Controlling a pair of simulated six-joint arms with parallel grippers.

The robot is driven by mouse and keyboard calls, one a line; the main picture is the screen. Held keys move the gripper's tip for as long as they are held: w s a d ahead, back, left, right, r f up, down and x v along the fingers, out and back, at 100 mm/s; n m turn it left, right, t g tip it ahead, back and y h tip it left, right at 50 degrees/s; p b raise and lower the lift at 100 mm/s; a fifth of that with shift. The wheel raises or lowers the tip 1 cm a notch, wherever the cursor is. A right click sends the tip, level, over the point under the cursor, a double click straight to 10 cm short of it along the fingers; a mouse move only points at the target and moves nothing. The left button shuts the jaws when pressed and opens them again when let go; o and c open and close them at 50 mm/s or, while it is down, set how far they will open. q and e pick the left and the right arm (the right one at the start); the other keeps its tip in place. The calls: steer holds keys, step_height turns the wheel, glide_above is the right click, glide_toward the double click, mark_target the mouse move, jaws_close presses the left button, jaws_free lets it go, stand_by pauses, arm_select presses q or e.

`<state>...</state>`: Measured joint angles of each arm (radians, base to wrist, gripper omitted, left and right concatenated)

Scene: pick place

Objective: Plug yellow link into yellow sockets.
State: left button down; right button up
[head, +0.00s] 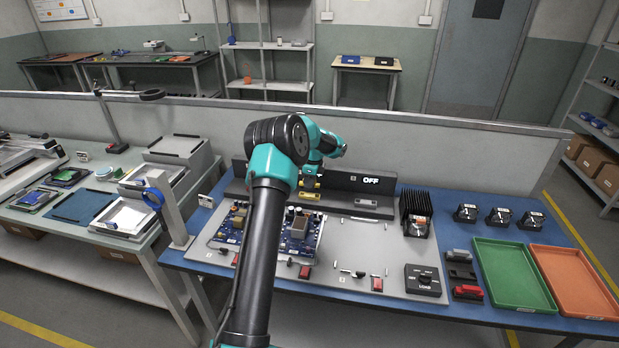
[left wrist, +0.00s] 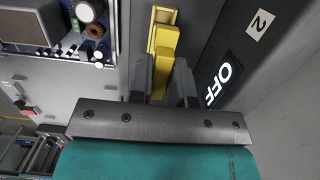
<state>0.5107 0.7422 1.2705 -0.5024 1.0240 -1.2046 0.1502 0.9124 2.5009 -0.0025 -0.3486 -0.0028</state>
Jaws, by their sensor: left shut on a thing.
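My left gripper (head: 311,182) reaches over the back of the blue bench, just in front of the dark panel. In the left wrist view its fingers (left wrist: 162,85) are shut on the yellow link (left wrist: 162,68). The yellow sockets (left wrist: 163,17) lie just beyond the link in that view. In the head view the yellow sockets (head: 309,195) show just below the gripper. The link and sockets overlap in view, and I cannot tell whether they touch. My right gripper is not in view.
The dark panel (head: 345,181) with an "OFF" sign (head: 371,181) stands close behind the gripper. Circuit boards (head: 300,232) lie in front on a grey plate. A black finned block (head: 415,212), a green tray (head: 512,275) and an orange tray (head: 575,280) are to the right.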

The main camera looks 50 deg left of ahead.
mark_target(309, 195)
arm_select(q)
steer(key=shift+f, duration=1.3)
steer(key=shift+f, duration=0.9)
stand_by(1.8)
steer(key=shift+c, duration=1.7)
jaws_free()
steer(key=shift+r, duration=0.1)
steer(key=shift+r, duration=3.45)
